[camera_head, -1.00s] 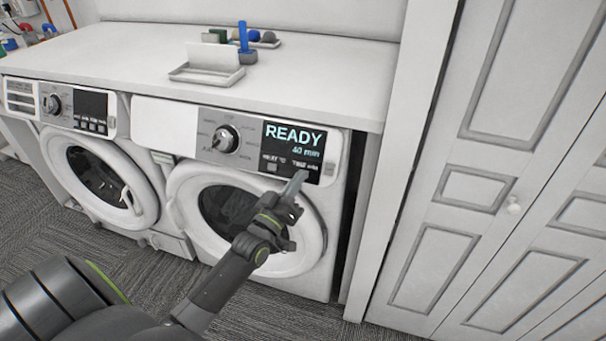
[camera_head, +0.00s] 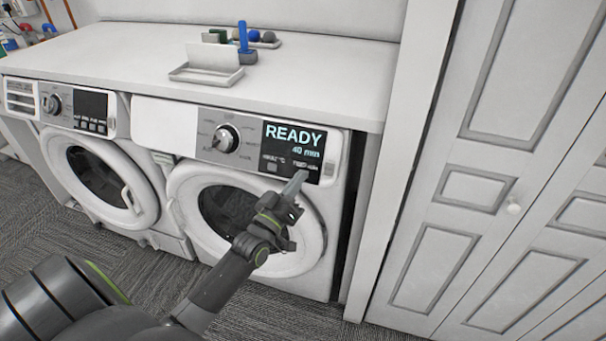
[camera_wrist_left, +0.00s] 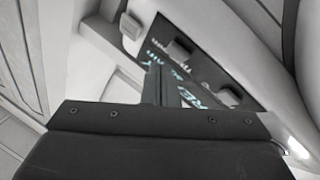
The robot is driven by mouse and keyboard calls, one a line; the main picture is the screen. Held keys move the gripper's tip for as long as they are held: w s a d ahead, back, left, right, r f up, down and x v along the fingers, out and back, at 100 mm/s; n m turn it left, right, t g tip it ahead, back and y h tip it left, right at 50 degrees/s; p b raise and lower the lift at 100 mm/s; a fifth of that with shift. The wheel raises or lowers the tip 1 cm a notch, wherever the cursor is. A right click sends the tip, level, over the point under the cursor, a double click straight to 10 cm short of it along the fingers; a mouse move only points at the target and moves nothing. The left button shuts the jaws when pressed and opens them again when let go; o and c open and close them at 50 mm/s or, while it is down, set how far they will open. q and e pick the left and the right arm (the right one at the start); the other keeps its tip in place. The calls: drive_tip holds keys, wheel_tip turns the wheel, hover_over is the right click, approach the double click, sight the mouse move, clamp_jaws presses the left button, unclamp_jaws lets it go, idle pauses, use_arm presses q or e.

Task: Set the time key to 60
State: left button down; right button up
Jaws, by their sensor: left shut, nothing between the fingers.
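The right-hand machine's dark display (camera_head: 294,137) reads "READY" and "40 min" in the head view. Its time key is hidden behind my fingertips in the head view, under the time label (camera_head: 306,168). In the wrist view, the time key (camera_wrist_left: 181,50) is a small grey block beside its label, and the display text appears rotated. My left gripper (camera_head: 300,177) is shut and empty, with its tips just in front of the panel by that key. It also shows in the wrist view (camera_wrist_left: 154,75), with its tips beside the key; contact cannot be told. My right gripper is out of view.
The heat key (camera_head: 271,168) lies left of my fingertips, and it shows in the wrist view (camera_wrist_left: 229,97). A round dial (camera_head: 226,138) is further left. A second machine (camera_head: 82,150) stands at left. A white tray (camera_head: 207,75) is on the worktop (camera_head: 330,75). Cupboard doors (camera_head: 500,190) stand right.

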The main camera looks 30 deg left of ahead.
use_arm(q)
drive_tip(key=shift+w+f, duration=0.1)
drive_tip(key=shift+w, duration=0.05)
drive_tip(key=shift+w+a+f, duration=0.1)
drive_tip(key=shift+w, duration=0.15)
drive_tip(key=shift+w+f+b, duration=0.15)
drive_tip(key=shift+w+b, duration=0.15)
drive_tip(key=shift+b, duration=0.1)
idle(0.7)
idle(0.3)
drive_tip(key=shift+s+r+p, duration=0.35)
drive_tip(key=shift+s+p, duration=0.15)
drive_tip(key=shift+s, duration=0.2)
drive_tip(key=s, duration=0.1)
drive_tip(key=s+d+r+p, duration=0.1)
drive_tip(key=s, duration=0.1)
drive_tip(key=s+r+p, duration=0.1)
drive_tip(key=shift+s+d+r, duration=0.15)
